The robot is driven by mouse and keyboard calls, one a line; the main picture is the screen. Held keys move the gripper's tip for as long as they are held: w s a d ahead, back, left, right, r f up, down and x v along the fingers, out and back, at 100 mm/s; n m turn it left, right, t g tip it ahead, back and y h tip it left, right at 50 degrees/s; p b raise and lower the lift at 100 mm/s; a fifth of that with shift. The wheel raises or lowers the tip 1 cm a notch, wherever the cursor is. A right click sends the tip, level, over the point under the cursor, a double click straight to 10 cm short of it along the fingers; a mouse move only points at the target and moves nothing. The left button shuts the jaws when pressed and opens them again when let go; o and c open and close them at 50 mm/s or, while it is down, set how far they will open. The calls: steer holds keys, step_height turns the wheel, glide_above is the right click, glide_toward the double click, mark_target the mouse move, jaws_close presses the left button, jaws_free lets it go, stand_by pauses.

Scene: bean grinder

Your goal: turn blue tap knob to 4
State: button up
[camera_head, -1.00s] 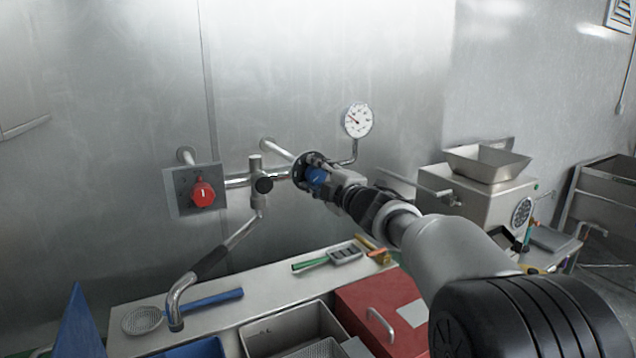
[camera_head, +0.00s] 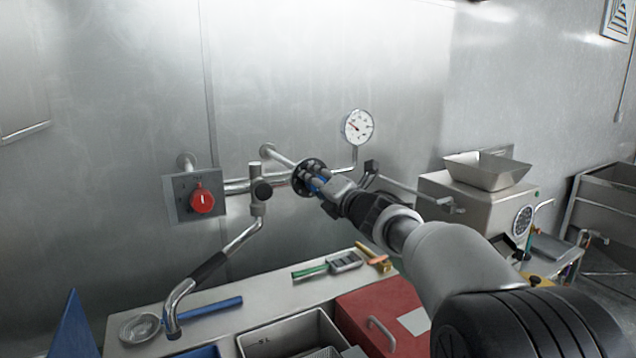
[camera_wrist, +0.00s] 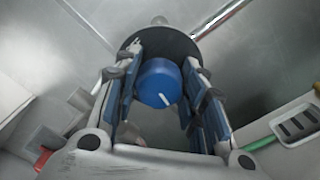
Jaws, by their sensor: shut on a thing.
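The blue tap knob (camera_wrist: 158,84) sits on a dark round dial plate (camera_wrist: 172,41) on the wall pipe. In the wrist view its white pointer line points toward the lower right of the picture. No numbers on the plate can be read. My gripper (camera_wrist: 162,75) reaches around the knob with a finger on each side and is shut on it.
A red knob (camera_head: 202,198) on a square plate is on the wall to the left. A swivel spout (camera_head: 207,268) hangs below the pipe. A pressure gauge (camera_head: 358,127) stands above right. A steel grinder with a hopper (camera_head: 487,170) is to the right. A red-lidded box (camera_head: 375,310) sits below.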

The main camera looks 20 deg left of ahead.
steer(key=shift+n, duration=0.5)
steer(key=o, duration=1.1)
steer(key=v, duration=1.2)
steer(key=shift+s, duration=0.1)
